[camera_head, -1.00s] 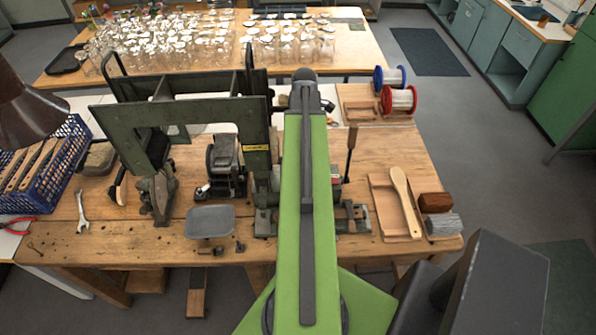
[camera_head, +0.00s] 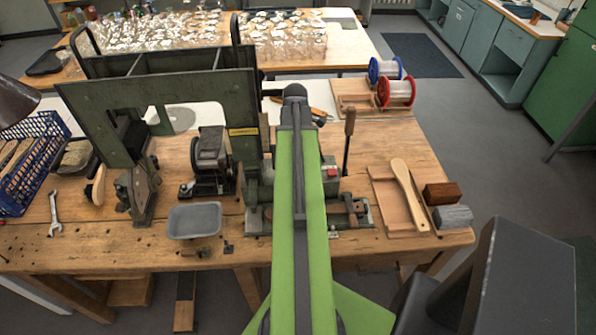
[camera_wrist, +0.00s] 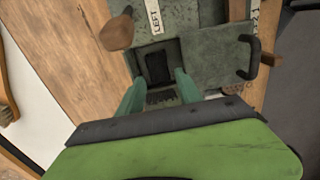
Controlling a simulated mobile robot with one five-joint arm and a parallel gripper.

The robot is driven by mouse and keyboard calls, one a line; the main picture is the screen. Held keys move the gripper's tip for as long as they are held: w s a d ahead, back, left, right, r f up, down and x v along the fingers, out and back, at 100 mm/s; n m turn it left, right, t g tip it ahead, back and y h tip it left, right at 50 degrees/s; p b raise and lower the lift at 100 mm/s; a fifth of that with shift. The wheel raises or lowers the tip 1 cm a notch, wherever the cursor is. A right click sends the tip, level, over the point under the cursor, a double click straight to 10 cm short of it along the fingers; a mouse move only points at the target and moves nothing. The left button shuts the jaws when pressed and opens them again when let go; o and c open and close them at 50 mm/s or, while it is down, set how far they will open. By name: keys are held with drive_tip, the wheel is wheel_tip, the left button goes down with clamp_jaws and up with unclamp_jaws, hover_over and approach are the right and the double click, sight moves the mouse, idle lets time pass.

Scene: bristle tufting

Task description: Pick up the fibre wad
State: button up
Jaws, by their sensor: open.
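I cannot say for certain which thing is the fibre wad. A brown block-like bundle (camera_head: 441,193) and a grey one (camera_head: 453,217) lie side by side at the bench's right end, and either may be fibre. My gripper (camera_wrist: 158,82) shows in the wrist view with its two green fingers apart. Between and beyond them is a dark rectangular recess (camera_wrist: 158,67) in a green metal machine part (camera_wrist: 205,55). A small dark ridged patch (camera_wrist: 161,97) lies between the fingers. I see nothing held. In the head view my arm hides the gripper.
A wooden tray with a paddle (camera_head: 405,190) lies left of the bundles. A large green machine frame (camera_head: 175,100) stands left of my arm. A grey tray (camera_head: 194,221) is near the front edge. Two spools (camera_head: 397,92) stand at the back right. A wooden knob (camera_wrist: 117,34) is near the left finger.

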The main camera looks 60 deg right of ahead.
wheel_tip(320, 180, down, 5)
drive_tip(key=b, duration=0.4)
drive_tip(key=shift+w+r, duration=0.1)
drive_tip(key=shift+r, duration=0.2)
drive_tip(key=shift+c, duration=0.3)
clamp_jaws()
drive_tip(key=shift+p, duration=0.3)
